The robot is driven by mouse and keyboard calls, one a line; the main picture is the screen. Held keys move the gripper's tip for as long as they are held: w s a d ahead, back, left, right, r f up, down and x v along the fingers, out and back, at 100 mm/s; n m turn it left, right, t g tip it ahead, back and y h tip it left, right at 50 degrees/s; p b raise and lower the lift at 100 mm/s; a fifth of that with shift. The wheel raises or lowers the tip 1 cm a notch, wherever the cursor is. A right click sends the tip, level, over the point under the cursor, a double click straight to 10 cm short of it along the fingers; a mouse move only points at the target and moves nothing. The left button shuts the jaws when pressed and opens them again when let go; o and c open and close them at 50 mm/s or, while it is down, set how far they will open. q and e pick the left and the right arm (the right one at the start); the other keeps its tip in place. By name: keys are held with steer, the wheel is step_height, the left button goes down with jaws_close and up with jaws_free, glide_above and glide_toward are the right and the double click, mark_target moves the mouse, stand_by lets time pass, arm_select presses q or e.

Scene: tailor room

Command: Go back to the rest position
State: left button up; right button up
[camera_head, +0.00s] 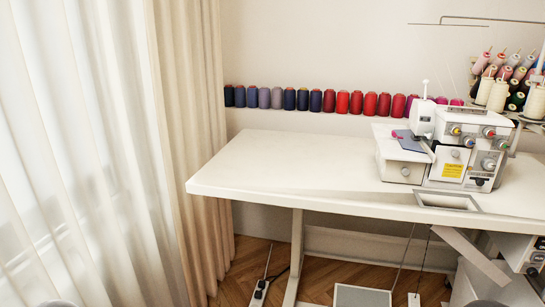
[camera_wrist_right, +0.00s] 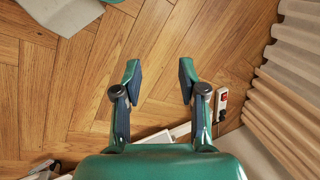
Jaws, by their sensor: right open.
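My right gripper (camera_wrist_right: 160,82) is open and empty in the right wrist view. Its two dark-tipped green fingers are apart, with bare wooden floor beyond them. My left gripper is not in view. In the head view neither gripper can be made out; only small grey shapes show at the bottom edge.
A white table (camera_head: 290,165) carries a sewing machine (camera_head: 455,145) at the right. Thread spools (camera_head: 343,102) line the wall behind. Curtains (camera_head: 185,130) hang at the left. A power strip (camera_wrist_right: 222,103) lies on the floor by the curtain. The table's left part is clear.

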step_height(320, 180, up, 30)
steer(key=s+n+p, duration=0.1)
steer(key=n+p, duration=0.2)
steer(key=p, duration=2.6)
steer(key=shift+s+a+f, duration=0.15)
steer(key=shift+a, duration=0.1)
steer(key=shift+s, duration=0.1)
